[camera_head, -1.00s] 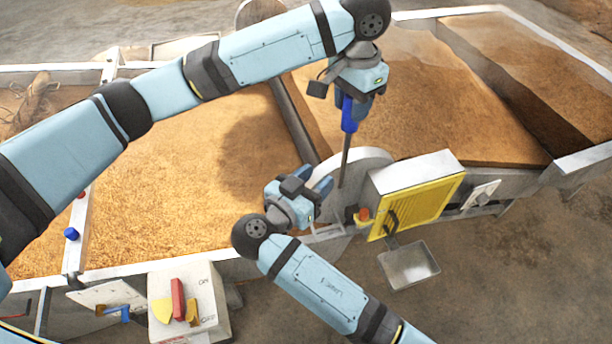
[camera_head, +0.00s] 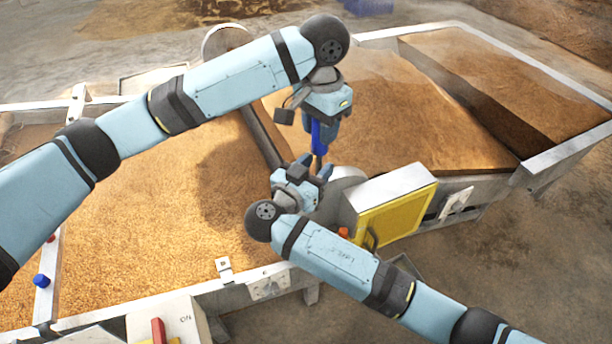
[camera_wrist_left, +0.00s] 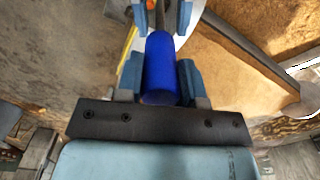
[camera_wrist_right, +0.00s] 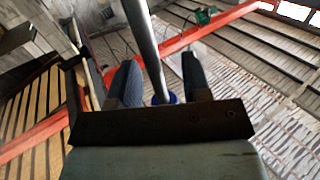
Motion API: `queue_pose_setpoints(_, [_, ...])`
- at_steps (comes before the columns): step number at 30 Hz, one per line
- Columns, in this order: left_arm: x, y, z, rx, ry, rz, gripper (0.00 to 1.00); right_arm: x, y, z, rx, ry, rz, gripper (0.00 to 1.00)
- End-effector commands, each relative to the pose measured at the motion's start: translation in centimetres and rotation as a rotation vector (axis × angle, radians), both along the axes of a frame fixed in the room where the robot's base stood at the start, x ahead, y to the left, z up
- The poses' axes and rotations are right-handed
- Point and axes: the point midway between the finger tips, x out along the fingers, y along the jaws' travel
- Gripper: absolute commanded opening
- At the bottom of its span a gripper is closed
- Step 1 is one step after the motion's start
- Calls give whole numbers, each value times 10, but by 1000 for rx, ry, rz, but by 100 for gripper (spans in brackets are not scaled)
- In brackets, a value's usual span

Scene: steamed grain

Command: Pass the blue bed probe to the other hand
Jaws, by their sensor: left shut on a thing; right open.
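The blue bed probe has a thick blue handle (camera_head: 318,138) and a thin metal rod. My left gripper (camera_head: 322,125) is shut on the handle, with the rod pointing down; the handle (camera_wrist_left: 160,70) fills the space between its fingers in the left wrist view. My right gripper (camera_head: 312,168) is open just below, at the upper part of the rod. In the right wrist view the grey rod (camera_wrist_right: 146,45) passes between the spread right fingers (camera_wrist_right: 160,88), with some blue low between them. Whether a finger touches the rod I cannot tell. The rod's lower end is hidden in the head view.
Wide beds of grain (camera_head: 150,205) lie left and right behind the arms, with metal rims. A yellow-fronted box (camera_head: 397,218) stands close to the right of my right gripper. A control box (camera_head: 170,325) with a red part is at the bottom left.

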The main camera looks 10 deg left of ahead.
Motion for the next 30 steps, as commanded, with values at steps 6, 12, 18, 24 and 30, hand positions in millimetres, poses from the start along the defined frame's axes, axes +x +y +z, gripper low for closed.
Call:
queue_pose_setpoints(6, [0, 0, 0, 0, 0, 0, 0, 3, -2, 0, 0, 1, 0, 44])
queue_pose_setpoints(12, [0, 0, 0, 0, 0, 0, 0, 3, -2, 0, 0, 1, 0, 25])
queue_pose_setpoints(18, [0, -1, 0, -1, 0, -1, 0, 3, -1, 0, 0, 1, 1, 0])
queue_pose_setpoints(24, [0, -1, 0, -1, 0, -1, 64, 3, -1, 0, 0, 0, 1, 0])
queue_pose_setpoints(30, [0, 0, 0, 0, 0, -1, 64, 3, -1, 0, 0, 0, 0, 0])
